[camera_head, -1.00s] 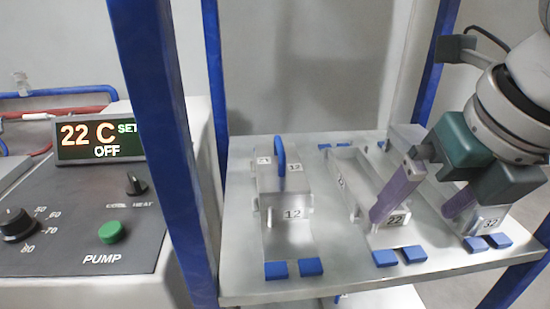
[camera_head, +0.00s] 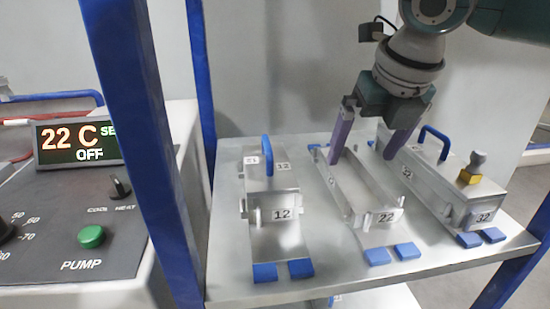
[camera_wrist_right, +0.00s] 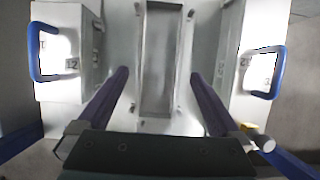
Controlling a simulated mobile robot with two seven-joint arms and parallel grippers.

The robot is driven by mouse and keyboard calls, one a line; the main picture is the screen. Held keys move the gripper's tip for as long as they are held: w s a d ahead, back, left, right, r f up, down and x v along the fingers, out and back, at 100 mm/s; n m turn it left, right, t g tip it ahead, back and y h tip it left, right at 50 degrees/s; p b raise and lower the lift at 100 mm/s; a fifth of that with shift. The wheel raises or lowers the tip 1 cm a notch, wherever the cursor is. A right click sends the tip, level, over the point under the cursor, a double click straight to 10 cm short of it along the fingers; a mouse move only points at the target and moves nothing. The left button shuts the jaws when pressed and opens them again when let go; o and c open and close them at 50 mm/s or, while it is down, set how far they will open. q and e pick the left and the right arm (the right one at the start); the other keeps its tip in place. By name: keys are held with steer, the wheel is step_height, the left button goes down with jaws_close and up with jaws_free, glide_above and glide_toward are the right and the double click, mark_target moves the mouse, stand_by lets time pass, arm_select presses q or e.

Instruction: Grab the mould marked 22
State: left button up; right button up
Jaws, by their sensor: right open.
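The mould marked 22 (camera_head: 385,217) is a long, open metal trough in the middle of the shelf, with its number plate at the near end. It also shows in the right wrist view (camera_wrist_right: 161,62), running between the fingers. My right gripper (camera_head: 363,160) is open, its two purple fingers pointing down over the far half of mould 22, one on each side. In the right wrist view the fingers (camera_wrist_right: 158,73) are wide apart, with nothing gripped. I cannot tell how far above the mould the fingertips are. My left gripper is not in view.
Mould 12 (camera_head: 287,213), with a blue handle, stands to the left. Mould 32 (camera_head: 452,200), with a blue handle and a yellow-based knob, stands close on the right. Blue shelf posts (camera_head: 140,140) frame the shelf. A pump panel (camera_head: 90,237) reads 22 C, OFF.

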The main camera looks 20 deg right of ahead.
mark_target(347, 181)
steer(key=b+x, duration=0.1)
steer(key=x, duration=0.4)
steer(key=shift+w+r, duration=0.1)
jaws_close()
stand_by(0.7)
